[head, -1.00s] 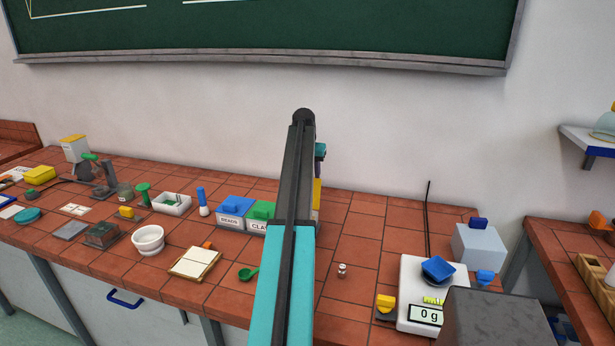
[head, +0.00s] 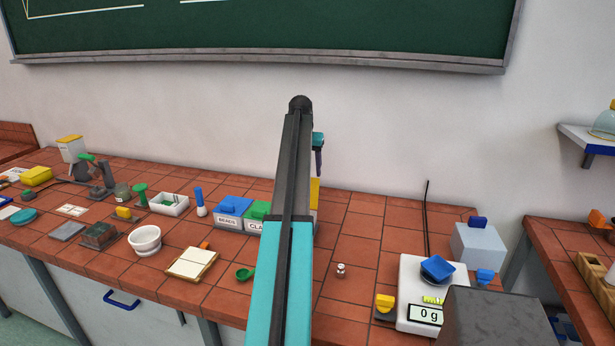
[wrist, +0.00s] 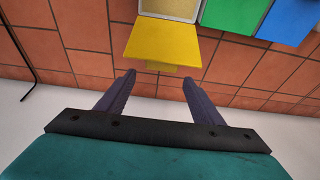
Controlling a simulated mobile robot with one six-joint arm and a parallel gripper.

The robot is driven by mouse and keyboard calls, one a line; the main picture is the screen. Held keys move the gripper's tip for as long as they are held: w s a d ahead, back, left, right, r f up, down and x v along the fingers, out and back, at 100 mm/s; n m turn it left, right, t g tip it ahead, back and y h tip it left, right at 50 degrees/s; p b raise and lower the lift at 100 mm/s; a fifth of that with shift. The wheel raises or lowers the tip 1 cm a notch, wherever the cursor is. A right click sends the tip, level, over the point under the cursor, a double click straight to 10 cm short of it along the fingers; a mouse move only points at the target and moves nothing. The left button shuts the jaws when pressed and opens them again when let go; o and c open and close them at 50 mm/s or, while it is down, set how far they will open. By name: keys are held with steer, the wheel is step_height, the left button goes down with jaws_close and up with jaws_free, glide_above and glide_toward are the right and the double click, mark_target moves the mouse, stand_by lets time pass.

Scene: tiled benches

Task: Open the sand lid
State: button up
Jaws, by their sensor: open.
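The yellow sand lid (wrist: 162,44) stands swung open at the back of its bin. A pale sandy fill (wrist: 170,8) shows beside it in the wrist view. In the head view only a strip of the yellow lid (head: 315,190) shows to the right of my arm, and the bin's front is hidden. My gripper (wrist: 159,77) is open and empty, its two fingers spread on the wall side of the lid, apart from it. In the head view my gripper (head: 318,163) hangs above and behind the bins.
The green-lidded bin (head: 259,209) and blue-lidded BEADS bin (head: 233,206) stand closed beside the sand bin. A scale (head: 420,315) reading 0 g is at right. The wall is close behind.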

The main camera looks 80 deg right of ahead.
steer(key=b+v, duration=0.2)
steer(key=v, duration=0.7)
steer(key=shift+r, duration=0.3)
steer(key=shift+a, duration=0.1)
